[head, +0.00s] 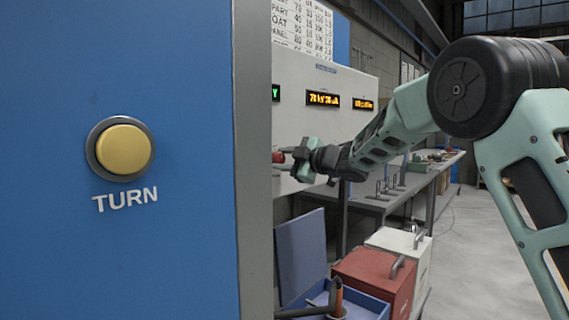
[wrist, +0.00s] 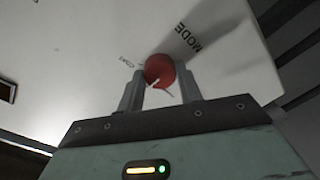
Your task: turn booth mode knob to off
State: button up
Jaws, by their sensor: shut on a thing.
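The booth mode knob is a red round knob (wrist: 159,68) with a pale pointer line, on a white panel (wrist: 90,50) marked "MODE". A small label beside the knob is too blurred to read surely. My gripper (wrist: 160,84) has one finger on each side of the knob and is shut on it. In the head view the knob (head: 278,157) shows only partly, at the blue panel's edge, with my gripper (head: 289,158) reaching it from the right. The pointer's exact setting cannot be told.
A blue panel (head: 180,60) with a yellow TURN button (head: 123,149) fills the left of the head view. Lit displays (head: 323,98) sit above the knob. Below are an open blue box (head: 365,304), a red box (head: 375,280) and a workbench (head: 400,182).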

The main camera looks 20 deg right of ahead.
dwell(0.3)
jog(key=o, duration=1)
jog(key=f+b+v, duration=0.1)
jog(key=b+v, duration=0.1)
jog(key=v, duration=1.5)
jog(key=shift+s+r, duration=0.25)
jog(key=shift+r, duration=0.2)
